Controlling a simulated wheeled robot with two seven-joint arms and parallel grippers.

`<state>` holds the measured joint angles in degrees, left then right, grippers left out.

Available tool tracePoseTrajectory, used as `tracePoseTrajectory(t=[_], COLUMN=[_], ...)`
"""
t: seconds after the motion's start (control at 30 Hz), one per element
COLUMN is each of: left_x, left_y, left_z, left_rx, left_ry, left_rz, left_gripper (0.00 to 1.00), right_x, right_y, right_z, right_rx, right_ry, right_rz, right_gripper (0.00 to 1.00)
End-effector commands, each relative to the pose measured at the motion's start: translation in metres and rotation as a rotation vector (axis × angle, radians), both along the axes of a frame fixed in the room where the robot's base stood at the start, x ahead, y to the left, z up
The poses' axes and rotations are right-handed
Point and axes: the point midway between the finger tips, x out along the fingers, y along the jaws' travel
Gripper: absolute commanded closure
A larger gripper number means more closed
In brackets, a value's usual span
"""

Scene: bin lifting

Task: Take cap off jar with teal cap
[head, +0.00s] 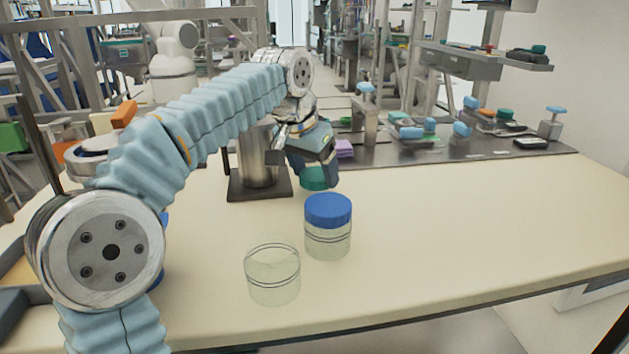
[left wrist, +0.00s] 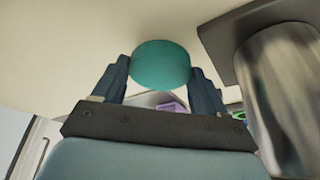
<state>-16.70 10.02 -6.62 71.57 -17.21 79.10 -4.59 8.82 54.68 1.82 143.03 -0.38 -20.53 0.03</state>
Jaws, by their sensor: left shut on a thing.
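My left gripper (head: 318,179) is shut on the teal cap (head: 314,183), low over or at the table beside the metal cylinder. The left wrist view shows the teal cap (left wrist: 161,65) between the two dark fingers of my left gripper (left wrist: 160,70). No jar shows under the cap; whether it touches the table I cannot tell. A clear, uncapped jar (head: 272,277) stands upright nearer the front of the table. A clear jar with a blue cap (head: 328,211) stands just right of and behind it. My right gripper is not in view.
A metal cylinder on a dark square base (head: 258,188) stands left of my left gripper; the cylinder also shows in the left wrist view (left wrist: 285,95). A purple block (head: 344,149) lies behind the gripper. The right side of the pale table (head: 470,215) is clear.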

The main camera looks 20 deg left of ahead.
Motion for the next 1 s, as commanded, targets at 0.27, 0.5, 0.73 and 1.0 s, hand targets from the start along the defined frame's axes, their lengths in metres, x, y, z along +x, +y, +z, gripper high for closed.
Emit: tracePoseTrajectory(t=[0.27,0.5,0.73,1.0], left_x=[-0.002,-0.002,-0.002,-0.004], left_y=[-0.001,-0.001,-0.001,-0.001], left_z=[-0.026,-0.028,-0.028,-0.02], left_rx=[0.0,0.0,0.0,0.0], left_ry=[0.0,0.0,0.001,-0.001], left_rz=[-0.002,-0.002,-0.002,-0.002], left_gripper=[0.64,0.64,0.17,0.17], right_x=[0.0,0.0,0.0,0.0], right_y=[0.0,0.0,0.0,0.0], right_z=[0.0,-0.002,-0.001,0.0], right_rx=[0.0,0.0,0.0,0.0], right_ry=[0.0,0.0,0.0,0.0], right_rz=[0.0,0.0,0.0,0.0], right_gripper=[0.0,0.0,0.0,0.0])
